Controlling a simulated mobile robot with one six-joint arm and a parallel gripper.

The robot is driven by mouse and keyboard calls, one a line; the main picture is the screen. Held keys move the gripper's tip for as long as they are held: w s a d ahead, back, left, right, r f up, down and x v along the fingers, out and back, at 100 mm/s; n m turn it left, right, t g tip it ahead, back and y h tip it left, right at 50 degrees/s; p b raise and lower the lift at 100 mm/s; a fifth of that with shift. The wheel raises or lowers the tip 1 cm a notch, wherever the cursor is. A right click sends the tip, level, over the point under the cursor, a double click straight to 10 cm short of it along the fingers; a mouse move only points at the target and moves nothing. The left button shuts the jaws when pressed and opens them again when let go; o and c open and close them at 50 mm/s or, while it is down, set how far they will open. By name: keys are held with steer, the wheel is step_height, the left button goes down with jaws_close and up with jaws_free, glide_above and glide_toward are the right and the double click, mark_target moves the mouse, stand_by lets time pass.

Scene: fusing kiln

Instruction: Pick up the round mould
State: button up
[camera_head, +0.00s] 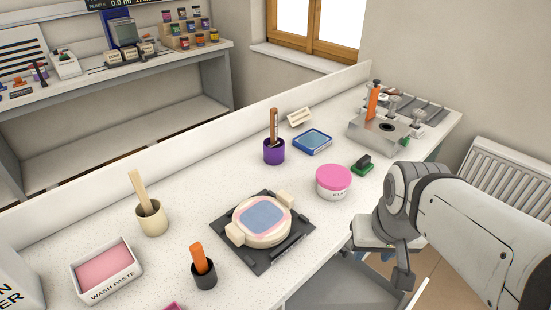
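The round mould (284,232) appears to be the cream disc with two blocky lugs at opposite sides. It lies flat on a dark square board (258,268) on the white bench, with a pink and blue sheet (262,216) on its top face. My arm comes in from the right, and its end is beyond the bench's front edge, to the right of the mould and apart from it. My gripper (403,278) seems to hang low there, dark grey and only partly seen; its fingers cannot be made out clearly.
Near the mould stand a pink-lidded tub (333,183), a purple pot (274,152), a dark pot (204,275) with an orange handle, a cream pot (151,219) and a wash paste tray (108,276). A metal fixture (378,135) stands at the far right. A low wall backs the bench.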

steer(key=shift+o, duration=0.3)
steer(key=shift+s, duration=0.15)
steer(key=shift+o, duration=0.7)
steer(key=shift+a+r, duration=0.1)
steer(key=shift+o, duration=0.2)
steer(key=w+a, duration=0.1)
steer(key=w+a+r+n, duration=0.1)
steer(key=w, duration=0.1)
steer(key=w+a+n, duration=0.1)
steer(key=a, duration=0.1)
steer(key=shift+w+r+g, duration=0.15)
steer(key=shift+r+g, duration=0.1)
steer(key=shift+g, duration=0.05)
steer(key=n+g, duration=0.2)
steer(key=n, duration=0.5)
glide_above(234, 230)
steer(key=shift+w+d+f+p, duration=0.25)
steer(key=shift+w+f+p, duration=0.1)
steer(key=shift+f+p, duration=0.1)
steer(key=shift+a+f+n, duration=0.2)
steer(key=shift+f+n, duration=0.1)
steer(key=f, duration=0.7)
steer(key=shift+s+f, duration=0.1)
steer(key=shift+s, duration=0.2)
